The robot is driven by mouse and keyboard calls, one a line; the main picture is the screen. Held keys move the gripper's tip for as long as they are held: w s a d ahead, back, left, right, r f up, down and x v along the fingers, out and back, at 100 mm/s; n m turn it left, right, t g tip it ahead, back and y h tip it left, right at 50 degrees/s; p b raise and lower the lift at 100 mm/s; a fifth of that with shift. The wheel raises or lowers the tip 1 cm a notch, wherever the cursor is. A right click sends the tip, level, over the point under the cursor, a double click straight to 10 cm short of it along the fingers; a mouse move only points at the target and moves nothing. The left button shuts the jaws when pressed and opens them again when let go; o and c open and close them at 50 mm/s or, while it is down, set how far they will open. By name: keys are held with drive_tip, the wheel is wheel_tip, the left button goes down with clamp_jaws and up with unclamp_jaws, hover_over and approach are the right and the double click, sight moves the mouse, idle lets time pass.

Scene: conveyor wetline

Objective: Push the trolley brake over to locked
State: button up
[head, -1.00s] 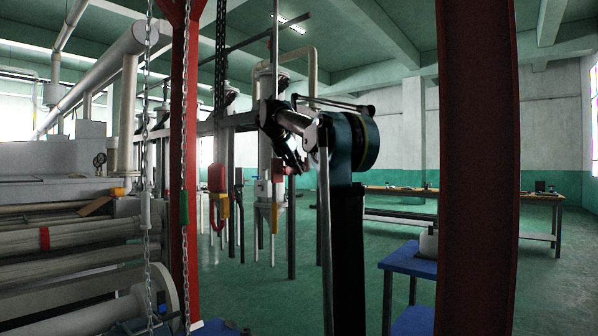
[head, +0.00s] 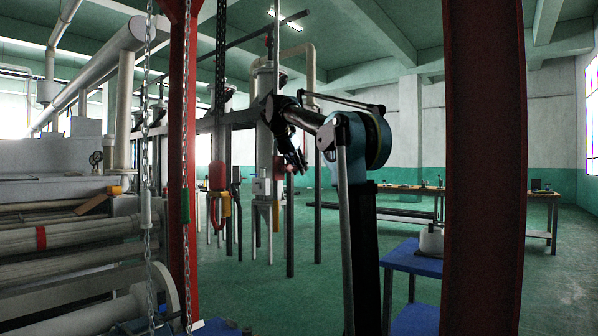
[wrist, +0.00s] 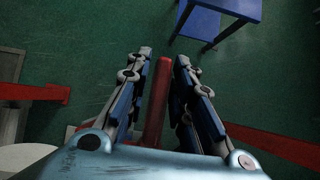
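My gripper (wrist: 158,85) is open in the wrist view, its two fingers apart and pointing away from the camera. A red bar (wrist: 156,105) shows between the fingers; whether they touch it I cannot tell. It may be the brake lever, but no label or lock mark shows. In the head view my gripper (head: 297,162) is small and dark, at the end of my arm left of centre. No trolley brake can be made out clearly in the head view.
A red upright (head: 178,150) with chains stands at left, another red post (head: 485,180) at right. A roller machine (head: 70,235) fills the left. A blue table (head: 412,258) stands behind the right post. Green floor (head: 250,295) is open between.

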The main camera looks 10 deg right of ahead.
drive_tip(key=v, duration=1.1)
drive_tip(key=shift+s+a+r, duration=0.15)
drive_tip(key=shift+s+r, duration=0.05)
drive_tip(key=shift+r, duration=0.15)
drive_tip(key=s+d+f+m+g+y, duration=0.1)
drive_tip(key=s+d+f+m, duration=0.35)
drive_tip(key=s+f, duration=0.35)
drive_tip(key=s+d+f+m+y, duration=0.1)
drive_tip(key=s+d+f+m, duration=0.2)
drive_tip(key=s+f+m, duration=0.45)
drive_tip(key=s+d+f+m+g+y, duration=0.1)
drive_tip(key=s+d+f+m, duration=0.15)
drive_tip(key=s+f, duration=0.55)
drive_tip(key=s+f+m, duration=0.4)
drive_tip(key=s+f, duration=0.2)
drive_tip(key=f, duration=0.5)
drive_tip(key=s+f+m+y, duration=0.1)
drive_tip(key=s+f+m, duration=0.3)
drive_tip(key=s+f, duration=0.3)
drive_tip(key=s+d+f+m+g+y, duration=0.1)
drive_tip(key=s+f+m, duration=0.3)
drive_tip(key=f, duration=1.3)
drive_tip(key=s, duration=0.3)
drive_tip(key=shift+f, duration=0.1)
